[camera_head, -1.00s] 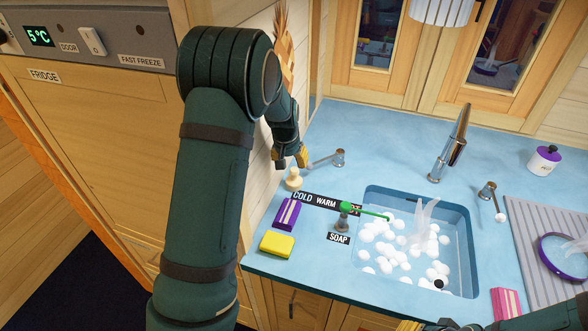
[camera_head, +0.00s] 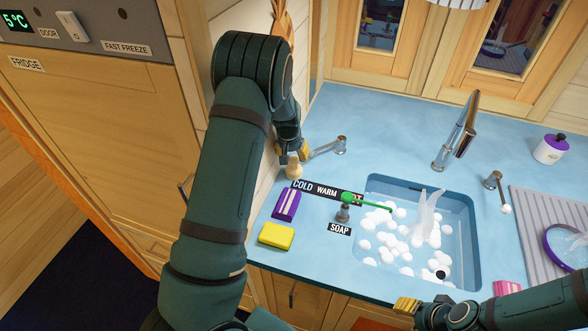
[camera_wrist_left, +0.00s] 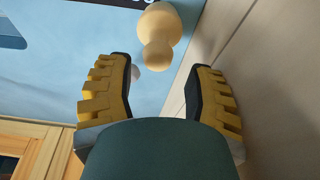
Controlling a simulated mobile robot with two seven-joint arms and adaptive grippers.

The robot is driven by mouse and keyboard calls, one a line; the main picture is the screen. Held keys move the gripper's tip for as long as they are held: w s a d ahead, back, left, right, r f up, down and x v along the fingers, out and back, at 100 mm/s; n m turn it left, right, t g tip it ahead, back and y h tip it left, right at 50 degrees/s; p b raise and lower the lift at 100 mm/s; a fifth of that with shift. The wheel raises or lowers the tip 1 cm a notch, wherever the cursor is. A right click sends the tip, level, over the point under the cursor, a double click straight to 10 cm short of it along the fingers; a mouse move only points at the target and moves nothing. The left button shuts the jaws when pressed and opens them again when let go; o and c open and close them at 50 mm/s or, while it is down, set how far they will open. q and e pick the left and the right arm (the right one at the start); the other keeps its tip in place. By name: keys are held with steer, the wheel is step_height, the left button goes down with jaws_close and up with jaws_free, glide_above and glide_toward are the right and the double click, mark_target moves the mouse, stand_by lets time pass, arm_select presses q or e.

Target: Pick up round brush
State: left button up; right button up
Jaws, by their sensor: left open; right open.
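The round brush (camera_head: 294,172), a pale wooden knob-shaped piece, stands on the blue counter by the left wall. In the left wrist view the brush (camera_wrist_left: 158,36) lies just beyond the fingertips, centred between them. My left gripper (camera_head: 291,152) is open and reaches down close above the brush; its yellow-padded fingers (camera_wrist_left: 158,66) are apart with nothing between them. Its lower part and bristles are not clearly seen. My right gripper (camera_head: 407,305) is at the bottom right, in front of the sink; its fingers show only in part.
A metal tap lever (camera_head: 328,148) stands close right of the left gripper. The wooden wall is close to its left. The sink (camera_head: 462,262) holds white foam balls.

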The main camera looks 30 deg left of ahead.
mark_target(294, 157)
arm_select(q)
steer(key=shift+w+f, duration=0.15)
steer(key=shift+f, duration=0.4)
steer(key=b+x, duration=0.2)
steer(key=x, duration=0.2)
steer(key=shift+w+d+f, duration=0.1)
steer(key=shift+w, duration=0.05)
steer(key=shift+c, duration=1)
jaws_close()
